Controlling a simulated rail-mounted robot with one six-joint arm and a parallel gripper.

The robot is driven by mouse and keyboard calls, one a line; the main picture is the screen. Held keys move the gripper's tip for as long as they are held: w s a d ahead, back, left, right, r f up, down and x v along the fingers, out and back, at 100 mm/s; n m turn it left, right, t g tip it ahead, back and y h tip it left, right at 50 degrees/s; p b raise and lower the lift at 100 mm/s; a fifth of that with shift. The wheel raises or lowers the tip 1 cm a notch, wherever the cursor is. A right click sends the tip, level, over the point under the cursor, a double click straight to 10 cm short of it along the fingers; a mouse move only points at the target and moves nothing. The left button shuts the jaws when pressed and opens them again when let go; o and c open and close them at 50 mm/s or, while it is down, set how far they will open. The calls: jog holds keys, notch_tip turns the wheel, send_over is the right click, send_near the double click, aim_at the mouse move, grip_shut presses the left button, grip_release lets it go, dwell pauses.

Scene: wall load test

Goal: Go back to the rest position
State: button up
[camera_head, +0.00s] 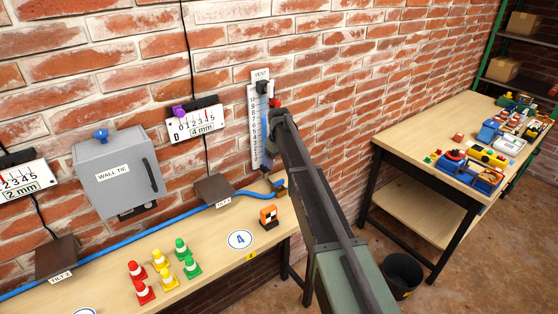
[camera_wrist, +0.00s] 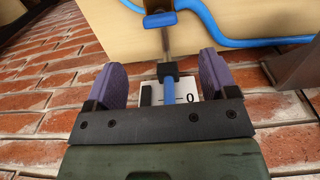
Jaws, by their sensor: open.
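My gripper (camera_wrist: 165,72) is open, with its two purple fingers spread apart in the wrist view. A black block with a blue strip (camera_wrist: 168,85) shows between the fingers, apart from both. Behind it is part of a white scale plate with a 0 (camera_wrist: 190,98). In the head view my gripper (camera_head: 267,158) is at the lower end of the upright wall scale (camera_head: 255,120), and my arm reaches to it from the lower right. My wrist and fingers partly hide the scale. I cannot tell whether the gripper touches the scale.
The wall bench (camera_head: 215,262) holds red, yellow and green cones (camera_head: 162,270) and an orange block (camera_head: 268,217). A grey WALL TIE box (camera_head: 118,172) and a 4 mm gauge (camera_head: 195,122) are on the brick wall. A blue hose (camera_head: 180,220) runs along it. A second table (camera_head: 420,135) stands right.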

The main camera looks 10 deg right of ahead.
jog(key=shift+r, duration=0.45)
jog(key=s+m, duration=0.5)
jog(key=s, duration=3.5)
